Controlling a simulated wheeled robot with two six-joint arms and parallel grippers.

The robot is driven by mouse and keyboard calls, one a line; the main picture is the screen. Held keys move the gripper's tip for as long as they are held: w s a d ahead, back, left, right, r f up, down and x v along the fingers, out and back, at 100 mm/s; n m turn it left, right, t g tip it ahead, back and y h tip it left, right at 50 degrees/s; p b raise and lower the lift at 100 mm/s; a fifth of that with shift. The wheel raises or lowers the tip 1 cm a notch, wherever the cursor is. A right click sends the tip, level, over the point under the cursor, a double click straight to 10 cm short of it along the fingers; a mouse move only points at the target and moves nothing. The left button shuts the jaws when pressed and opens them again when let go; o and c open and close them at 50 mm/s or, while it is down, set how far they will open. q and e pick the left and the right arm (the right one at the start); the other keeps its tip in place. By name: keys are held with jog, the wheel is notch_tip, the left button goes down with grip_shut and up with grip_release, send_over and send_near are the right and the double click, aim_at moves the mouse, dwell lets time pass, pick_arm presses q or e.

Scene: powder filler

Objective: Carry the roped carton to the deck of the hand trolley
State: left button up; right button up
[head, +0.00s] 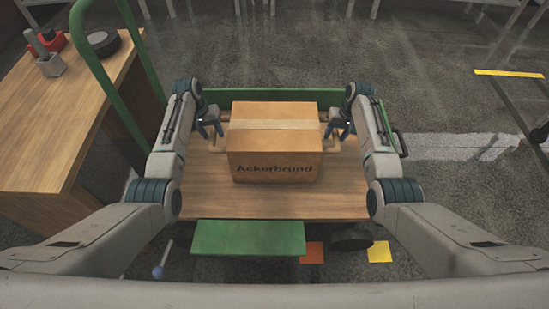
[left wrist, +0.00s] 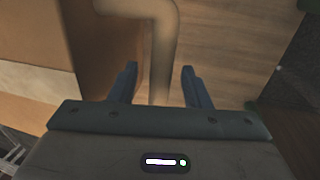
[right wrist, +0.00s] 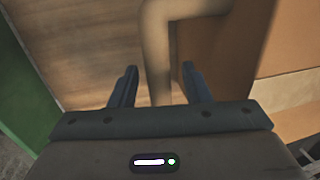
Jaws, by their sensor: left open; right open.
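The carton (head: 276,150), brown with a pale tape strip and the word Ackerbrand, sits upright on the wooden deck (head: 205,205) of the green-framed hand trolley. A tan rope handle (head: 217,149) sticks out on its left side and another (head: 331,146) on its right. My left gripper (head: 210,131) is open at the left handle; in the left wrist view the rope (left wrist: 160,50) runs between its parted fingers (left wrist: 158,69). My right gripper (head: 341,131) is open at the right handle; in the right wrist view the rope (right wrist: 157,50) lies between its fingers (right wrist: 160,67).
The trolley's green hoop handle (head: 112,92) rises at the left, beside a wooden workbench (head: 60,110) holding a dark round object (head: 103,42) and a grey holder (head: 51,65). Floor at the right is open.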

jog(key=shift+r, duration=0.2)
pick_arm(q)
notch_tip(320, 180, up, 10)
jog(key=a, duration=0.2)
pick_arm(e)
notch_tip(320, 180, up, 11)
jog(key=d, duration=0.2)
jog(key=shift+d+r, duration=0.15)
jog(key=shift+d, duration=0.05)
pick_arm(q)
jog(key=shift+r, duration=0.1)
